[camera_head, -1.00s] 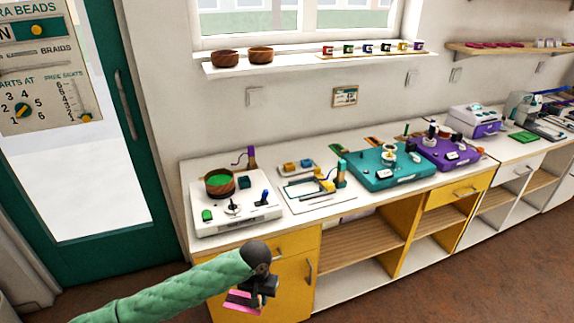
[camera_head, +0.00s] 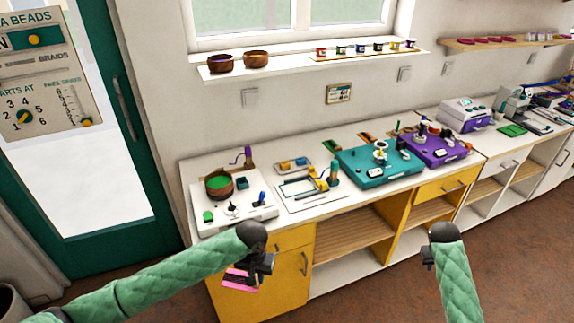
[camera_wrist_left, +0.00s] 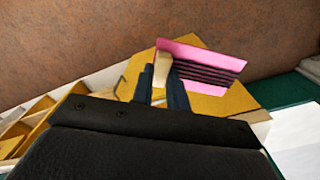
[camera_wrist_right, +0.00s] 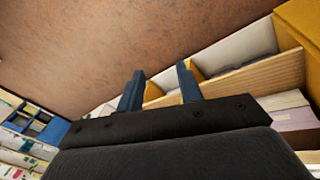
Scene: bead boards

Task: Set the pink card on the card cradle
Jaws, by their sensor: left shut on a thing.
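The pink card (camera_head: 240,279) has dark stripes and is in my left gripper (camera_head: 259,275), in front of the yellow cabinet. In the left wrist view the card (camera_wrist_left: 205,58) stands out to the right of the left fingers (camera_wrist_left: 160,88). A pale tan piece (camera_wrist_left: 162,68) shows between these fingers. My right gripper (camera_wrist_right: 160,72) is open and empty over the floor, in front of the shelves. I cannot tell for certain which thing on the counter is the card cradle. A white board with a yellow and teal fixture (camera_head: 318,186) lies nearest the middle of the left counter.
A white panel (camera_head: 248,214) with a bowl of green beads (camera_head: 219,186) is at the counter's left end. Teal (camera_head: 378,168) and purple (camera_head: 436,151) machines stand further right. A teal door (camera_head: 140,150) is at left. The floor in front of the counter is clear.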

